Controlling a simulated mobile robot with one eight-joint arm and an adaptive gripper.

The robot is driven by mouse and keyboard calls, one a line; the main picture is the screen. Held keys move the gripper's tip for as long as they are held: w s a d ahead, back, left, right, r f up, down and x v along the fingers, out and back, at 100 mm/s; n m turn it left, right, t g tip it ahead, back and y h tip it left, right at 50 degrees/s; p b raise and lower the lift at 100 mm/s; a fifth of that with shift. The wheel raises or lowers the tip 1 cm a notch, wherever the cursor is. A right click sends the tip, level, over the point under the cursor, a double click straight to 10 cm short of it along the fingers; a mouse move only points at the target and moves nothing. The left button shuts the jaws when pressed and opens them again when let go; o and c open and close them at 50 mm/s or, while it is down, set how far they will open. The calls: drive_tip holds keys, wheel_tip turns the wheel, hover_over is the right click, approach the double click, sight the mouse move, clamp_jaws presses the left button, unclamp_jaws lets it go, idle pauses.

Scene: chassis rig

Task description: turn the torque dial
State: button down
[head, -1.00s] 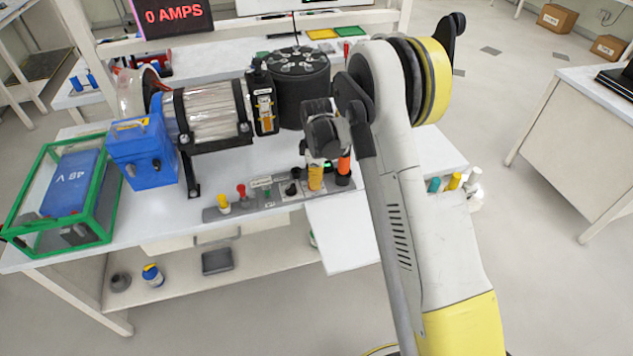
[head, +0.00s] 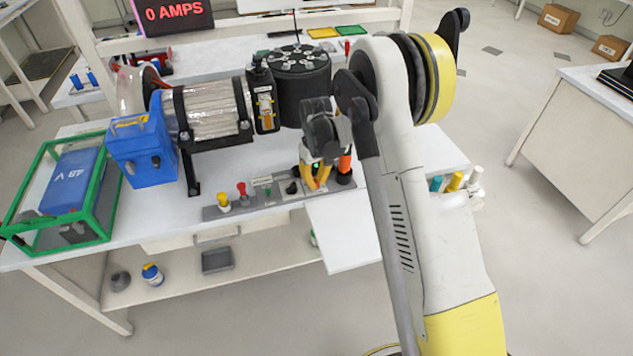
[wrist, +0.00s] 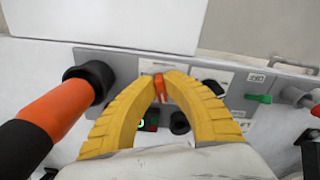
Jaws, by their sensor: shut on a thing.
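My gripper (head: 317,188) is at the right part of the control strip (head: 240,208) on the bench's front edge. In the wrist view, its two yellow fingers are shut on a small orange-red knob (wrist: 161,90). The knob stands in front of a white plate on the strip and seems to be the torque dial. The fingers cover its sides, and I cannot read a scale or its setting.
An orange-handled tool (wrist: 55,112) in a black holder stands close beside my fingers. A black knob (head: 292,188), a green switch (wrist: 258,98), a red knob (head: 241,188) and a yellow knob (head: 223,200) share the strip. A display (head: 172,14) reads 0 AMPS.

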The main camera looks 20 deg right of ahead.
drive_tip(key=m, duration=0.4)
drive_tip(key=shift+a+m, duration=0.15)
drive_tip(key=shift+m, duration=0.15)
drive_tip(key=shift+a+m, duration=0.1)
drive_tip(key=shift+m, duration=1.6)
drive_tip(key=c, duration=1.5)
unclamp_jaws()
wheel_tip(320, 180, up, 12)
